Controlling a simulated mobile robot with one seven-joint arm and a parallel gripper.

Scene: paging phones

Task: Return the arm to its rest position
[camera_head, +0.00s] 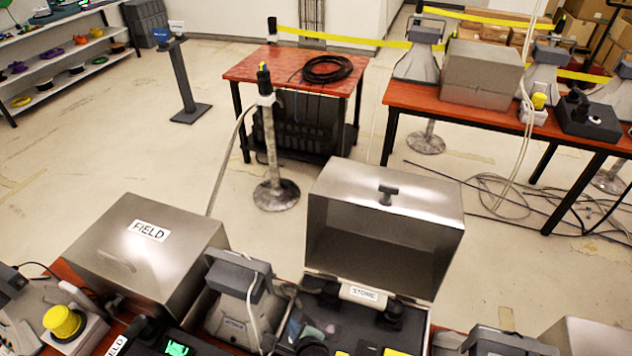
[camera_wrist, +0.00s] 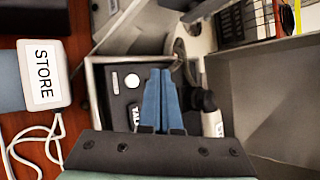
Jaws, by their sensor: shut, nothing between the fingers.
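My gripper (camera_wrist: 160,74) shows in the wrist view as two blue fingers pressed together and empty. It points toward a dark panel (camera_wrist: 117,100) with a light round button and a partly hidden label. No part of my gripper can be made out in the head view, so its height above the table cannot be told. A white STORE label (camera_wrist: 42,74) lies to its left in the wrist view. In the head view a metal box with a raised lid (camera_head: 420,198) bears a STORE label (camera_head: 364,295).
A closed metal box marked FIELD (camera_head: 130,250) stands front left. Paging phones (camera_head: 238,300) and a yellow button (camera_head: 63,320) crowd the near table. A stanchion (camera_head: 272,150), a red table (camera_head: 250,72) and a long bench (camera_head: 420,98) stand beyond. Cables trail across the right floor.

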